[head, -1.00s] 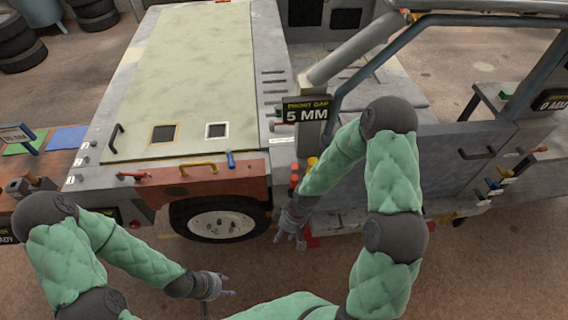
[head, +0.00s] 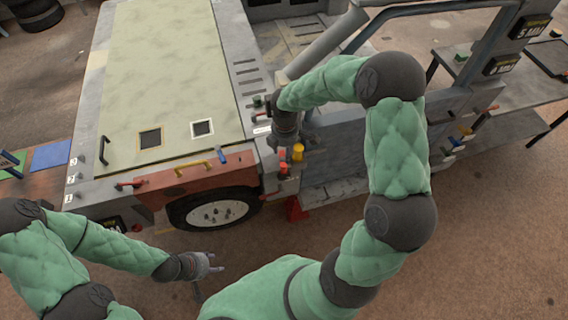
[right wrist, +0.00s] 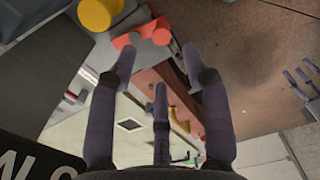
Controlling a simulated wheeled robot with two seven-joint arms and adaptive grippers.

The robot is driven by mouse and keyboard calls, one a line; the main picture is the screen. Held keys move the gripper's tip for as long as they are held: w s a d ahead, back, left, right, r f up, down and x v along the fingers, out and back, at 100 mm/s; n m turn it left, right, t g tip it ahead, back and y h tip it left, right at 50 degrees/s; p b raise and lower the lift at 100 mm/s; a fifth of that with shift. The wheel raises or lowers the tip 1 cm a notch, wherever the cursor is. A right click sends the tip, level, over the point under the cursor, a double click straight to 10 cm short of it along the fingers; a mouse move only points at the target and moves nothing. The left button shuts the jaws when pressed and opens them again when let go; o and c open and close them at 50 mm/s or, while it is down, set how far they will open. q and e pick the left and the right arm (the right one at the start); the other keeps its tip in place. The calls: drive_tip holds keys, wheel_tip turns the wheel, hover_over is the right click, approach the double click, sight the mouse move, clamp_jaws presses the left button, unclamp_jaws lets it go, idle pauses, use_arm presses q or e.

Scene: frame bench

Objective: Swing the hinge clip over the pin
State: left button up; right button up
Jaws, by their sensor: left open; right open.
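My right gripper (head: 285,146) points down beside the rear corner of the vehicle's front fender. In the right wrist view its dark fingers (right wrist: 158,66) are spread, with nothing between them. Beyond the fingertips are a red lever-like piece (right wrist: 141,36) on a grey block and a yellow cylinder (right wrist: 98,13). In the head view a yellow knob (head: 298,152) and a red knob (head: 283,169) sit close to this gripper. I cannot tell which piece is the hinge clip or the pin. My left gripper (head: 214,265) is open and empty, low in front of the wheel.
The pale hood (head: 165,70) lies behind the orange fender panel (head: 215,170), which has a yellow handle (head: 193,167) and a blue piece (head: 222,157). The front wheel (head: 215,213) is below. A dark door frame (head: 440,12) rises at right. The floor in front is open.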

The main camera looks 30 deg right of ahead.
sight(284, 164)
wheel_tip(284, 164, down, 9)
drive_tip(key=shift+a+f, duration=0.1)
drive_tip(key=shift+f, duration=0.1)
idle(0.3)
clamp_jaws()
